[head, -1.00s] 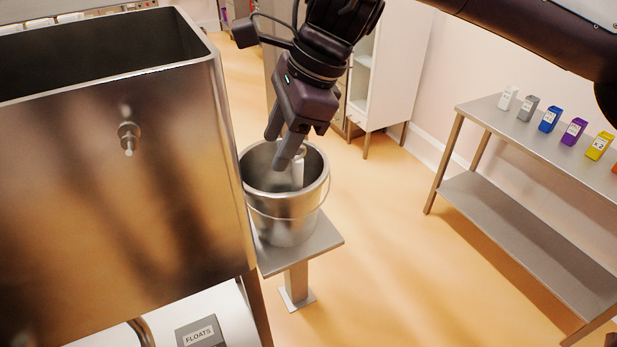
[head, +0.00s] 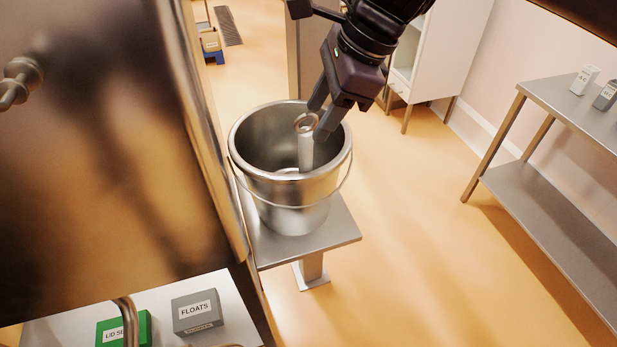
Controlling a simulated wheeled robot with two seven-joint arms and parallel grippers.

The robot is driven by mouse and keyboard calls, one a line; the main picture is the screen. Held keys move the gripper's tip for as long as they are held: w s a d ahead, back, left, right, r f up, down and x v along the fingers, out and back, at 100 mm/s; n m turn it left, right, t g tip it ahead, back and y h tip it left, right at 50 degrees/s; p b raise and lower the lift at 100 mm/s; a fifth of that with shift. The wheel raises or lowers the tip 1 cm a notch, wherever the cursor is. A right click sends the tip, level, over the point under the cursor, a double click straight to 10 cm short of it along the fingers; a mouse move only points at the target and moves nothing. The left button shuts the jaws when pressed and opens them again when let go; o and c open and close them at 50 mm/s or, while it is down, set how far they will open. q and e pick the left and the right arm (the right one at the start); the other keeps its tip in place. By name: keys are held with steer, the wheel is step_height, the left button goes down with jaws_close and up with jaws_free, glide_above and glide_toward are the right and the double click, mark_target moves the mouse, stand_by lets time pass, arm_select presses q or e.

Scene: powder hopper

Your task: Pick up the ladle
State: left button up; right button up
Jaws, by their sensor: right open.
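The ladle (head: 306,148) stands upright in a steel bucket (head: 291,187). Only its pale handle with a ring at the top shows; its lower end is hidden inside the bucket. My right gripper (head: 318,122) reaches down from the top of the head view. Its open fingers are at the top of the handle, one behind it and one to its right. I cannot tell whether either finger touches it. My left gripper is out of view.
The bucket stands on a small pedestal (head: 338,226) beside a big steel hopper (head: 90,150). Below it are a grey FLOATS box (head: 196,311) and a green box (head: 124,330). A steel shelf table (head: 560,200) stands at right; floor between is clear.

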mark_target(310, 129)
steer(key=p+x, duration=0.1)
steer(key=x, duration=0.1)
steer(key=p+x, duration=0.1)
steer(key=x, duration=0.2)
steer(key=shift+s+a+p, duration=0.2)
steer(key=shift+s+p, duration=0.05)
steer(key=shift+p, duration=0.15)
steer(key=shift+w+f, duration=0.15)
steer(key=shift+f, duration=0.2)
steer(key=shift+s+a, duration=0.1)
steer(key=shift+s, duration=0.1)
steer(key=c, duration=0.4)
steer(key=shift+w, duration=0.1)
jaws_close()
